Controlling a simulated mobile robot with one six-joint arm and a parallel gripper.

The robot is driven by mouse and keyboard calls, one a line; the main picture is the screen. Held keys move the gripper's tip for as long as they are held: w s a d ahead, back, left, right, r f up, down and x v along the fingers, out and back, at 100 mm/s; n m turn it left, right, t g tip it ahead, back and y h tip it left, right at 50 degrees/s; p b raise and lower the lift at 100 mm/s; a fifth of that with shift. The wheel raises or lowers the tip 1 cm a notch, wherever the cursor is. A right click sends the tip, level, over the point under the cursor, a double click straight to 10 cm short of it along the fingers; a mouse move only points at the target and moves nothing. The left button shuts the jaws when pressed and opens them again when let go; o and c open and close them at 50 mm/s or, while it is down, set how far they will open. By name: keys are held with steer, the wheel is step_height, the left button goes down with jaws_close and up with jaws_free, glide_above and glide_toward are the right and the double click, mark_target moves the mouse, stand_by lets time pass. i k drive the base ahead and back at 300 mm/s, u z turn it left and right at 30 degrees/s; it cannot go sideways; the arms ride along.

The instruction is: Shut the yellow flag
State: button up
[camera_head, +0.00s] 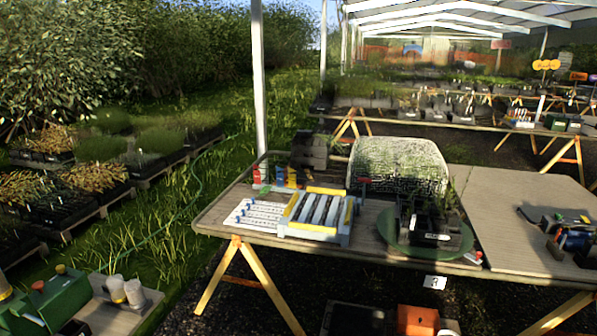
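On the wooden trestle table stands a pale grey rack (313,231) with several light tubes or channels lying side by side. My gripper is not in view.
A green box (52,303) stands lower left.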

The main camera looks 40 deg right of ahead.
mark_target(292, 180)
steer(key=z, duration=0.75)
steer(key=i, duration=1)
steer(key=z, duration=0.4)
